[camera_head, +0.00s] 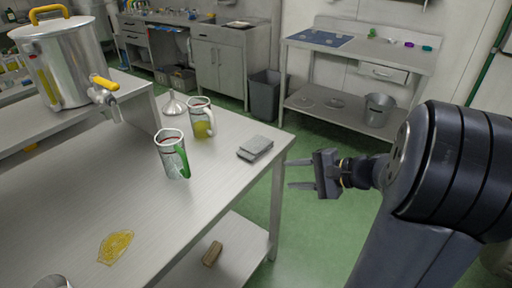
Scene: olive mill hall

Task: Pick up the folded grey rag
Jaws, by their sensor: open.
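The folded grey rag (256,147) lies flat on the steel table (215,185), close to its right edge. My gripper (289,173) is to the right of the rag, out past the table edge. Its two fingers point left toward the table and are spread apart with nothing between them. The gripper and the rag are apart, and the rag is fully in view.
Two jugs, one with a green handle (173,155) and one with a white handle (201,119), stand left of the rag. A funnel (173,104), a yellow oil puddle (115,246) and a steel tank (64,62) are farther left. A brown block (212,253) lies on the lower shelf.

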